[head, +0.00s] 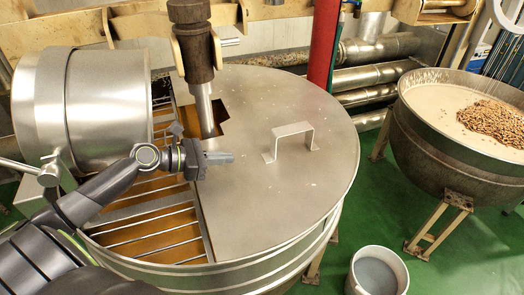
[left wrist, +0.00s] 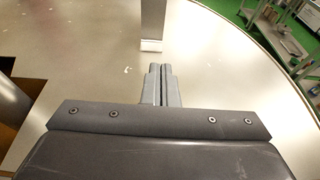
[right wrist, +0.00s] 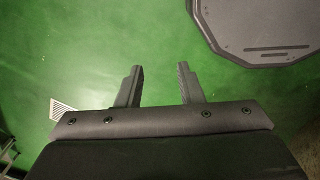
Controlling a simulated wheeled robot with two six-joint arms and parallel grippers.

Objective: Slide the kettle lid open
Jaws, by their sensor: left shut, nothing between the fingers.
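The kettle (head: 270,265) is a large round steel vessel. Its flat metal lid (head: 265,205) covers the right part, and bars over a brown mass show at the left. A raised bracket handle (head: 292,138) stands on the lid. My left gripper (head: 230,158) is shut and empty, above the lid and left of the handle. In the left wrist view its fingertips (left wrist: 160,70) are together, with the handle (left wrist: 152,25) just beyond them, apart. My right gripper (right wrist: 158,72) is open and empty above green floor; the head view does not show it.
A stirrer shaft (head: 205,105) passes through a notch in the lid. A steel drum (head: 85,100) stands at the left. A red post (head: 323,45) rises behind the kettle. A second kettle with nuts (head: 440,135) and a bucket (head: 378,272) are at the right.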

